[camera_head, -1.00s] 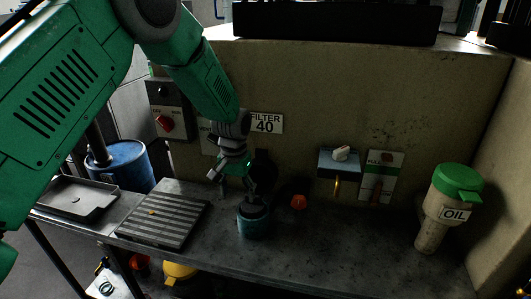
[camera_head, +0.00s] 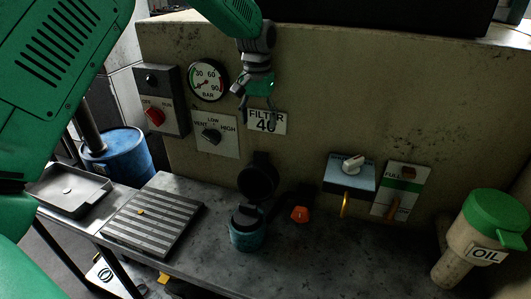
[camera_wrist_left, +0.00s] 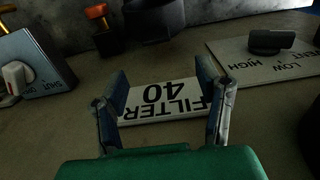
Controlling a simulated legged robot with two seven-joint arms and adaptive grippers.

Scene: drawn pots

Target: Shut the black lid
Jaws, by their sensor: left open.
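A small teal pot (camera_head: 247,237) stands on the grey bench in the head view. Its round black lid (camera_head: 258,178) stands raised at the back of the pot, tilted up against the wall side. My left gripper (camera_head: 256,98) is above the lid, in front of the wall by the FILTER 40 sign, apart from lid and pot. In the left wrist view its two fingers (camera_wrist_left: 164,88) are spread with nothing between them but the sign behind. A dark round shape at the top of that view may be the lid. My right gripper is not in view.
A ribbed tray (camera_head: 154,222) lies left of the pot. An orange knob (camera_head: 299,214) is close on its right. A blue switch box (camera_head: 349,177) is on the wall. An OIL bottle (camera_head: 487,225) with green cap stands far right. Bench in front of the pot is clear.

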